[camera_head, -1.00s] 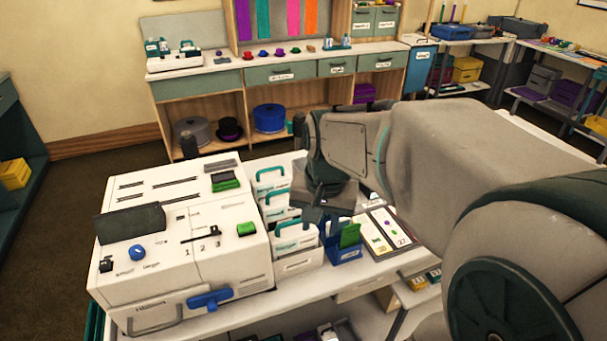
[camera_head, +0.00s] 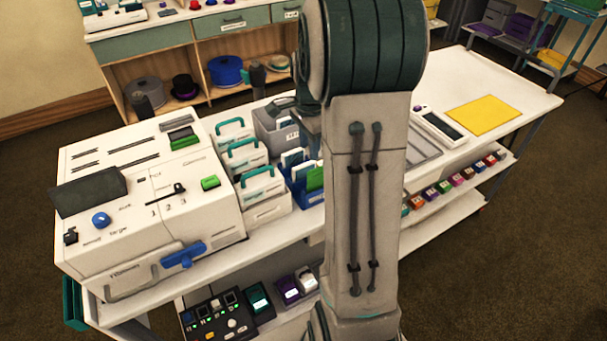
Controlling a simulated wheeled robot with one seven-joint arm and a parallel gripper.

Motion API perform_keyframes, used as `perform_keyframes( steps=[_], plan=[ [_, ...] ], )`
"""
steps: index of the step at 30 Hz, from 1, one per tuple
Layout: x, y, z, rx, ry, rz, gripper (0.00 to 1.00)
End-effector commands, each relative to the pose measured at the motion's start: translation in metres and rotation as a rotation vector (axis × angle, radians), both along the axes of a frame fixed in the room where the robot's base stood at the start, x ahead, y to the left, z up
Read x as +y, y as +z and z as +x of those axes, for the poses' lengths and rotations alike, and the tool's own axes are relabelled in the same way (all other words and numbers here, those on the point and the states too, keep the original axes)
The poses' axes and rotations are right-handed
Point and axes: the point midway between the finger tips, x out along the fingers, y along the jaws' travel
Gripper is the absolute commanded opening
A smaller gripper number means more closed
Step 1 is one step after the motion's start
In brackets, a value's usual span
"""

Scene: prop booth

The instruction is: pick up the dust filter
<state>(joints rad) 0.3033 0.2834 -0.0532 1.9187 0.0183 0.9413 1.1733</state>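I cannot single out the dust filter by its look. White holders with teal handles (camera_head: 264,197) stand in a row on the white table, right of the big white machine (camera_head: 150,205). A grey bin (camera_head: 272,135) stands behind them, and a blue bin (camera_head: 300,190) with white and green pieces in it stands to their right. My arm rises in front of the table and covers part of this area. My gripper (camera_head: 306,122) shows only in part beside the grey bin, behind my arm. Its fingertips are not clear, and whether it holds anything is hidden.
A yellow sheet (camera_head: 484,116) and a white device with a dark screen (camera_head: 438,126) lie on the table's right side, with bare tabletop around them. Small coloured boxes (camera_head: 458,183) line the shelf below. A control box (camera_head: 217,318) sits on the lower front shelf.

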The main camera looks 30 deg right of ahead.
Motion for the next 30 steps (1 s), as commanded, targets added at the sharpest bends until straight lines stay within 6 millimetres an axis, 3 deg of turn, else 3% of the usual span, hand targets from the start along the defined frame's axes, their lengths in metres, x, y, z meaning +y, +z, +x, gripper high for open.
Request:
perform_keyframes(
  steps=[8,18,26,30],
  plan=[
    [0.002,-0.022,0.000,0.001,0.002,0.001,0.36],
    [0.008,-0.066,0.001,0.001,0.002,0.000,0.36],
    [0.008,-0.069,0.001,-0.001,0.002,-0.001,0.36],
    [0.008,-0.068,0.001,-0.001,0.002,-0.001,0.02]
  ],
)
